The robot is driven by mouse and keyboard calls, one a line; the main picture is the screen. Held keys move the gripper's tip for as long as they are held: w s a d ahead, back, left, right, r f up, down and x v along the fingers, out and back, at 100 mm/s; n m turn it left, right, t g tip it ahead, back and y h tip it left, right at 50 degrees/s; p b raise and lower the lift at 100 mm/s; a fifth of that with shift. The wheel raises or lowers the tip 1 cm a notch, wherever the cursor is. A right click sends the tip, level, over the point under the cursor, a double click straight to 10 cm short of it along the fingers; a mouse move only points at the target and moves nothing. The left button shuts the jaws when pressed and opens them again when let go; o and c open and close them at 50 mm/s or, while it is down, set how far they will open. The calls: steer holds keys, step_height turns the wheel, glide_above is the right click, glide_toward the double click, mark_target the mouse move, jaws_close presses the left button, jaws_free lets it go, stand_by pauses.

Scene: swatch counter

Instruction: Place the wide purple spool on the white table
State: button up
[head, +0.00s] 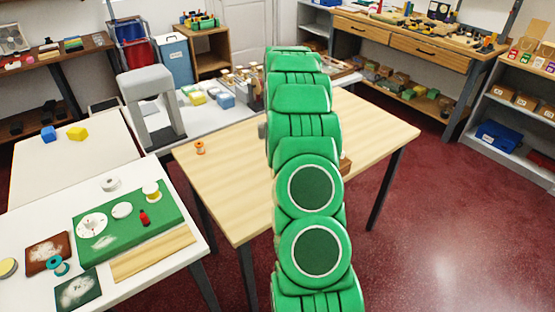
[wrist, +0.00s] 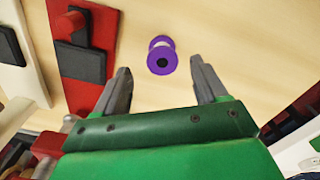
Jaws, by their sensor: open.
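The purple spool (wrist: 162,57) stands on a light wooden surface in the wrist view. It has purple flanges, a pale middle and a dark centre hole. My gripper (wrist: 160,72) is open, with its two grey fingers on either side of the spool's near side. The spool looks apart from both fingers; the height gap is hard to judge. In the head view my green arm reaches over the wooden table (head: 380,130) and hides the spool and gripper. A white table (head: 200,250) stands at the front left, and another white table (head: 60,185) lies behind it.
The front white table carries a green mat (head: 155,225) with discs and small items, plus a teal spool (head: 58,265). An orange spool (head: 200,147) stands on the wooden table. Red pieces with dark blocks (wrist: 82,63) lie left of the purple spool.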

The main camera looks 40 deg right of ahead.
steer(key=f, duration=0.5)
steer(key=shift+a, duration=0.2)
steer(key=shift+c, duration=0.2)
steer(key=c, duration=1.2)
steer(key=shift+o, duration=0.2)
steer(key=shift+r, duration=0.2)
